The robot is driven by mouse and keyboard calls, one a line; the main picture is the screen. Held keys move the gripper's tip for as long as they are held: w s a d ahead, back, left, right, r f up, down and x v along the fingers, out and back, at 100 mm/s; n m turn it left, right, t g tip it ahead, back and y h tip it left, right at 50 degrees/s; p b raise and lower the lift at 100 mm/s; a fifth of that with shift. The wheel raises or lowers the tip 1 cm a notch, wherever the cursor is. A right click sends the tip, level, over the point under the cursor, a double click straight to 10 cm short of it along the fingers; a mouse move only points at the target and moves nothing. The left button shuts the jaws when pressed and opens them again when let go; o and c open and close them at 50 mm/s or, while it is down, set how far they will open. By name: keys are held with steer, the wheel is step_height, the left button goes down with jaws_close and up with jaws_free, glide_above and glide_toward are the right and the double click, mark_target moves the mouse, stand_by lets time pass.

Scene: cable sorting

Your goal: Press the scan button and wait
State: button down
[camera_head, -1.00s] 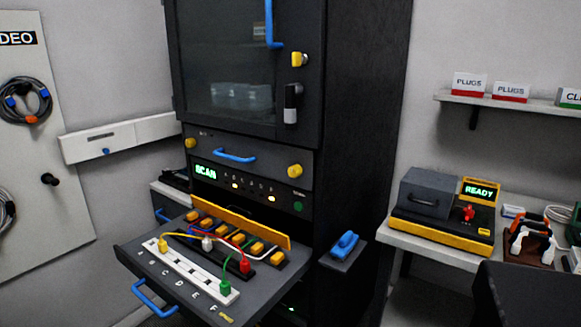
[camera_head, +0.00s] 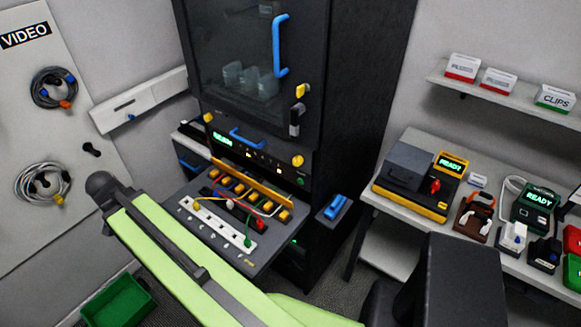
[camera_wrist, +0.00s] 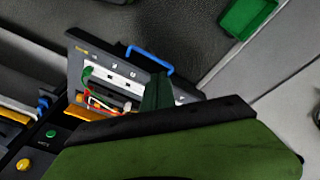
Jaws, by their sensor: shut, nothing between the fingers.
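The black rack panel has a lit green display (camera_head: 222,139) with blurred text. A round green button (camera_head: 300,181) sits at the panel's right end; its label is too small to read. In the wrist view the green button (camera_wrist: 50,134) is at lower left, beside a yellow knob (camera_wrist: 23,164). My gripper (camera_wrist: 158,92) shows as dark fingers, shut and empty, to the right of the button and apart from it in the picture. In the head view my green arm crosses the lower left, and its fingers cannot be made out.
A pulled-out drawer (camera_head: 262,248) holds a white strip (camera_head: 205,218) with coloured plugs and cables. A blue-handled piece (camera_head: 335,207) juts from the rack's right side. A bench (camera_head: 410,240) at right carries several devices. A green bin (camera_head: 118,300) stands on the floor at left.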

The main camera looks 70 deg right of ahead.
mark_target(300, 181)
steer(key=s+d+r+m+g+h, duration=0.1)
steer(key=s+d+r+m+g, duration=0.1)
steer(key=s+d+m, duration=1)
steer(key=s+d+r+m+g, duration=0.2)
steer(key=s+d+m+g, duration=0.1)
steer(key=s+d+m, duration=1)
steer(key=s+d, duration=0.1)
steer(key=d, duration=0.4)
steer(key=shift+s+r+g+h, duration=0.15)
steer(key=shift+s+g+h, duration=0.15)
steer(key=shift+h, duration=0.1)
steer(key=s+d+f+b, duration=0.5)
steer(key=d+f+b, duration=0.2)
steer(key=f+b, duration=0.1)
steer(key=shift+s+d, duration=0.2)
steer(key=shift+s, duration=0.1)
